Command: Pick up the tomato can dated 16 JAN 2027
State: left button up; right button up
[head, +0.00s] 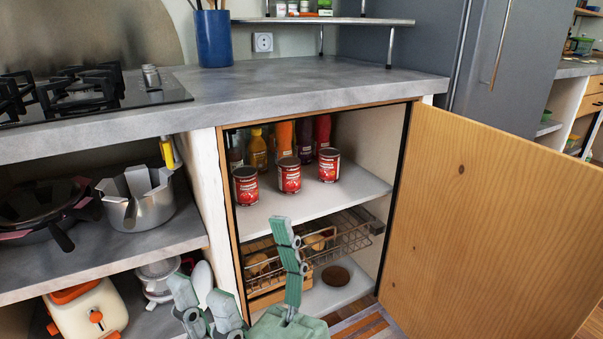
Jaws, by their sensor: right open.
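Three red tomato cans stand upright in a row on the upper shelf (335,207) of the open cabinet: a left can (246,187), a middle can (289,176) and a right can (329,165). Any dates on them are too small to read, so I cannot tell which is dated 16 JAN 2027. My right gripper (245,262), green, is open and empty at the bottom, in front of the cabinet and lower in the picture than the cans. It hides part of the lower compartment. My left gripper is not in view.
Several bottles (258,150) stand behind the cans. A wire basket (345,238) is below the shelf. The wooden door (490,210) stands open at the right. A pot (138,205) and a toaster (88,312) are on the open shelves at the left.

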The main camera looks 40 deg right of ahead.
aim_at(289, 168)
jog(key=i+l+z, duration=0.15)
jog(key=l+z, duration=0.15)
jog(key=i+l+z, duration=0.2)
jog(key=l+z, duration=0.15)
jog(key=i+l+z, duration=0.3)
jog(key=k+l, duration=0.1)
